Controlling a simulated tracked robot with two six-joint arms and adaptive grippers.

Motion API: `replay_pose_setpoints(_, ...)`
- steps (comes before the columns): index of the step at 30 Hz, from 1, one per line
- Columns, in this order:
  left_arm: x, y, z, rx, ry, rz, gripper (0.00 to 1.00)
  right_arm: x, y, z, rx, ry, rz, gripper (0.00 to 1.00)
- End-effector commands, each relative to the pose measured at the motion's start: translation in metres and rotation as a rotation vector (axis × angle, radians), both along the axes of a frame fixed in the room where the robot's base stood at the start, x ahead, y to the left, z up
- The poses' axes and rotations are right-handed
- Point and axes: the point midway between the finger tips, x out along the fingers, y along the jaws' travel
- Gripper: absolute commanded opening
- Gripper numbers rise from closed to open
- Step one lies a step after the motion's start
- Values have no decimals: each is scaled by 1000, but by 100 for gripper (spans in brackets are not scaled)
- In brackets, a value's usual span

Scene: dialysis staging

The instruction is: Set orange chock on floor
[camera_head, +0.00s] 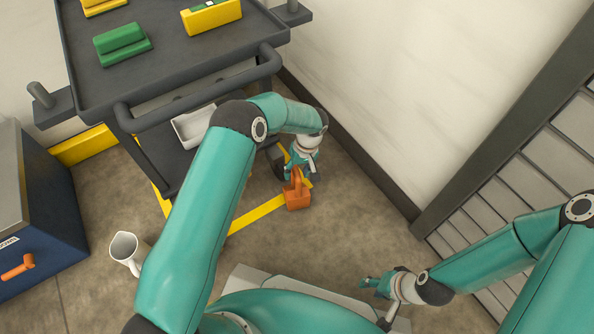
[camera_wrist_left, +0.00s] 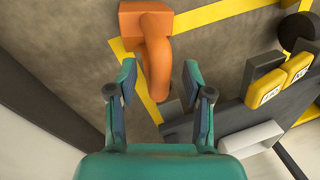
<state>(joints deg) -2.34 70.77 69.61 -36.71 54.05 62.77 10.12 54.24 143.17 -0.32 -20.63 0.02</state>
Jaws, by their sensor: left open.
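The orange chock (camera_head: 297,199) rests on the floor beside the yellow tape, near the cart's wheel at the cart's right corner. In the left wrist view its block (camera_wrist_left: 146,18) is at the top and its upright handle (camera_wrist_left: 157,66) reaches down between my fingers. My left gripper (camera_head: 301,168) is open, with one finger on each side of the handle and gaps showing; its fingers also show in the wrist view (camera_wrist_left: 160,85). My right gripper (camera_head: 372,284) is low at the right of centre, away from the chock; its finger opening is unclear.
A dark grey cart (camera_head: 185,70) carries green (camera_head: 121,42) and yellow (camera_head: 212,15) cases on top and a white tray (camera_head: 190,128) below. A white jug (camera_head: 126,250) and a blue cabinet (camera_head: 40,225) are at left. The wall and a slatted panel (camera_head: 530,190) bound the right.

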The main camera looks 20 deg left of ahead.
Motion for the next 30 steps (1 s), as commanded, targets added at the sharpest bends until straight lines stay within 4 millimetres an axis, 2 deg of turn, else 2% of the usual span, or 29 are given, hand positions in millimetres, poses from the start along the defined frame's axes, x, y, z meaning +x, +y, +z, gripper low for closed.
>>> replay_pose_setpoints(4, 0, 0, 3, 0, 1, 1, 51, 0, 0, 0, 0, 0, 0, 40)
replay_pose_setpoints(7, 1, -1, 12, 1, -1, 1, 51, 0, 0, 1, 0, 0, 0, 40)
replay_pose_setpoints(21, 12, -15, 96, 0, -4, 1, 51, 0, 0, 0, 0, 0, 0, 40)
replay_pose_setpoints(25, 12, -18, 110, 0, 0, 1, 51, 0, 0, 0, 0, 0, 0, 40)
replay_pose_setpoints(30, 13, -19, 117, 0, 0, 0, 51, 0, 0, 0, 0, 0, 0, 40)
